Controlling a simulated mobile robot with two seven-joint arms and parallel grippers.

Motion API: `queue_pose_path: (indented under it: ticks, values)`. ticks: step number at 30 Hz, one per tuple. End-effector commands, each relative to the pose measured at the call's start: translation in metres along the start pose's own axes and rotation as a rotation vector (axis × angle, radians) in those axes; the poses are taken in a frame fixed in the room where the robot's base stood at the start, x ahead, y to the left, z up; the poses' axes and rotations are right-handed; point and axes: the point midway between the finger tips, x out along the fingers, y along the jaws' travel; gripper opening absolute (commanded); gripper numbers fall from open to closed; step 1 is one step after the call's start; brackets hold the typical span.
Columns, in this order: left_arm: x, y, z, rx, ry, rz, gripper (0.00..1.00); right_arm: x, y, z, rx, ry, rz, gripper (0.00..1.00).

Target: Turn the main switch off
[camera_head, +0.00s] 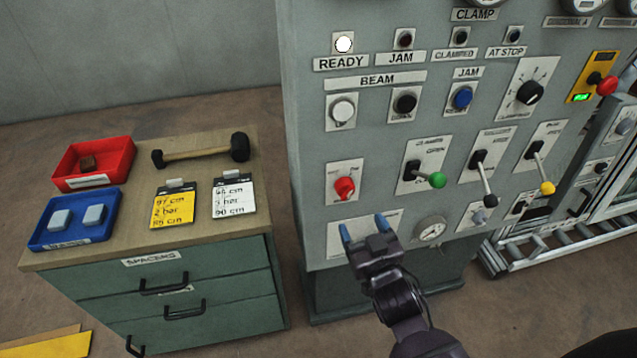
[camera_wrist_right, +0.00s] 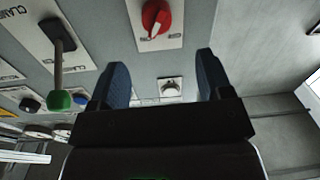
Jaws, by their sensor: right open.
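The main switch appears to be the red rotary knob (camera_head: 344,188) on a white plate at the lower left of the grey panel. In the right wrist view the red knob (camera_wrist_right: 156,17) shows at the top, with a white pointer mark; its label is not readable. My right gripper (camera_head: 363,228) is open and empty, below and slightly right of the knob in the head view, its blue fingertips toward the panel. In the wrist view its two fingers (camera_wrist_right: 163,76) stand wide apart, with the knob beyond them. My left gripper is not in view.
A green-tipped lever (camera_head: 437,180) is right of the knob, with a black-tipped (camera_head: 491,200) and a yellow-tipped lever (camera_head: 547,187) further right. A white button (camera_head: 342,110) is above. A drawer cabinet (camera_head: 180,290) stands left.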

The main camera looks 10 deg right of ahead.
Motion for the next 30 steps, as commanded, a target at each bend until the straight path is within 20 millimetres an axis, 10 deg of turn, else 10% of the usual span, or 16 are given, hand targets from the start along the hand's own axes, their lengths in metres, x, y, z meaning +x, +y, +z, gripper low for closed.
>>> queue_pose_path:
  ticks: [30]
  values:
    - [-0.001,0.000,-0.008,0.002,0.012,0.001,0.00,0.107,0.001,-0.001,0.015,0.002,0.000,0.72]
